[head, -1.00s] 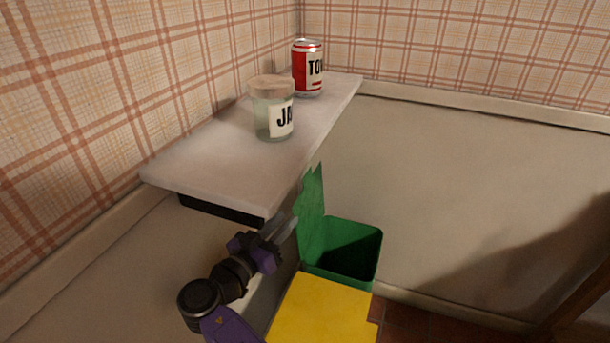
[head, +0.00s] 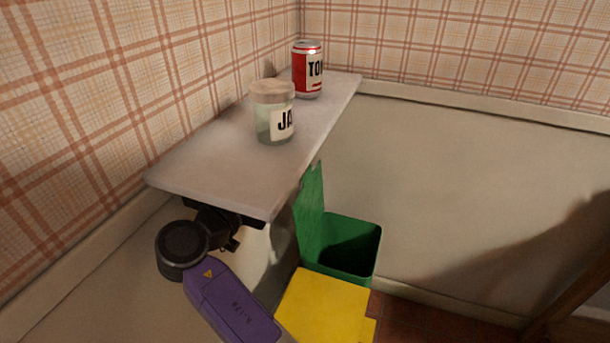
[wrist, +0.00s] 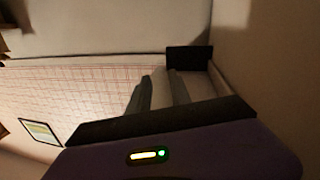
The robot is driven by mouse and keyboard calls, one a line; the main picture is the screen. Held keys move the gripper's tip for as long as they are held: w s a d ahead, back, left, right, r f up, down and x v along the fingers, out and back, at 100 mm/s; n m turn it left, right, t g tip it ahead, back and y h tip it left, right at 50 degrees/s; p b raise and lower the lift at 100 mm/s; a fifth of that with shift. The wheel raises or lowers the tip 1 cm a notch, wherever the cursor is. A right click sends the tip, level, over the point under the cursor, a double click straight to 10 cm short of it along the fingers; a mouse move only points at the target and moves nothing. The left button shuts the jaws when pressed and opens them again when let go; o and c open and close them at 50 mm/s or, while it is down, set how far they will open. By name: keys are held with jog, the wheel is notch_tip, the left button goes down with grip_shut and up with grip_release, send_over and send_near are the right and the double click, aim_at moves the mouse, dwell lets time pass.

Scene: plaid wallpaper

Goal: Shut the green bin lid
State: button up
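The green bin (head: 365,262) stands on the floor below the shelf's right edge, and its dark inside shows. Its green lid (head: 311,218) is open and stands upright at the bin's left side; the shelf hides part of it. My arm reaches in from the bottom of the head view to under the shelf's front edge, left of the lid. My gripper's fingers are hidden there. In the wrist view, my gripper (wrist: 160,88) shows two grey fingers close together with nothing between them. No contact with the lid shows.
A yellow bin (head: 322,308) with its lid down stands in front of the green one. Above is a pale shelf (head: 210,165) with a jar (head: 273,112) and a red can (head: 307,70). The wall is close on the left; a framed picture (wrist: 40,132) shows in the wrist view.

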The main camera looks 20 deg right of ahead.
jog(key=s+d+f+n+y+p, duration=0.2)
jog(key=s+f+n+y, duration=0.2)
jog(key=s+f, duration=0.55)
jog(key=s+d+f+n+y+p, duration=0.2)
jog(key=s+d+f+n+y, duration=0.15)
jog(key=f, duration=1.05)
jog(key=s+f+n+y+p, duration=0.1)
jog(key=s+f+y+p, duration=0.15)
jog(key=s, duration=0.75)
jog(key=s+d+r+y+p, duration=0.1)
jog(key=s+r+y, duration=0.15)
jog(key=s, duration=0.55)
jog(key=s+d+r+y+p, duration=0.1)
jog(key=s+r+p, duration=0.1)
jog(key=s+r, duration=0.35)
jog(key=s+d+r+m+t+p, duration=0.1)
jog(key=s+d+r+t+p, duration=0.1)
jog(key=s+r, duration=1.1)
notch_tip(320, 180, up, 3)
jog(key=shift+d+f+t, duration=0.1)
jog(key=shift+d+t, duration=0.2)
jog(key=shift+d, duration=0.25)
